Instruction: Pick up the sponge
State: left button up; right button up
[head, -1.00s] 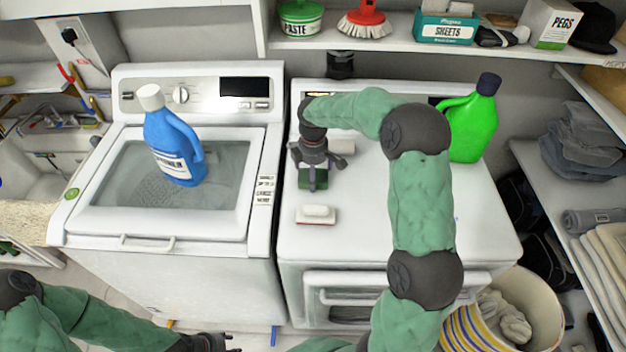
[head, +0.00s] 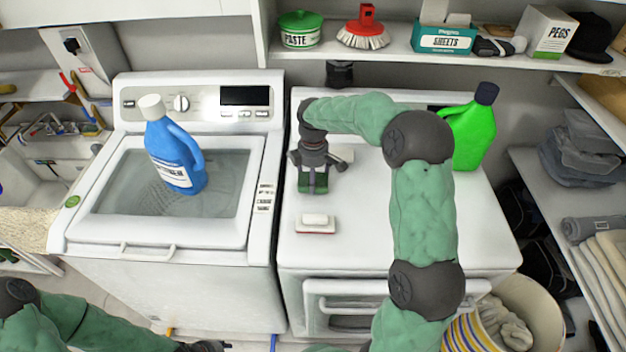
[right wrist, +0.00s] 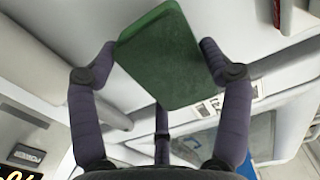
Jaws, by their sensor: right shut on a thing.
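The green sponge (head: 312,182) is on or just above the top of the right-hand white machine (head: 385,225); the head view does not show clearly whether it touches. My right gripper (head: 312,178) reaches down over it, with a finger on each side. In the right wrist view the sponge (right wrist: 165,58) is a flat green block between the two fingertips of my right gripper (right wrist: 160,60), which is shut on it. My left gripper (head: 205,346) is only partly in view at the bottom edge, so its jaws cannot be read.
A white bar on a red-edged dish (head: 316,224) lies in front of the sponge. A green jug (head: 470,132) stands at the back right, beyond my right arm. A blue detergent bottle (head: 172,152) stands on the left machine. A loaded shelf (head: 400,52) hangs above.

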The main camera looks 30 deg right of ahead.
jog(key=s+a+r+p, duration=0.2)
jog(key=s+a+r, duration=0.7)
jog(key=s+r, duration=0.1)
jog(key=shift+s+r, duration=0.4)
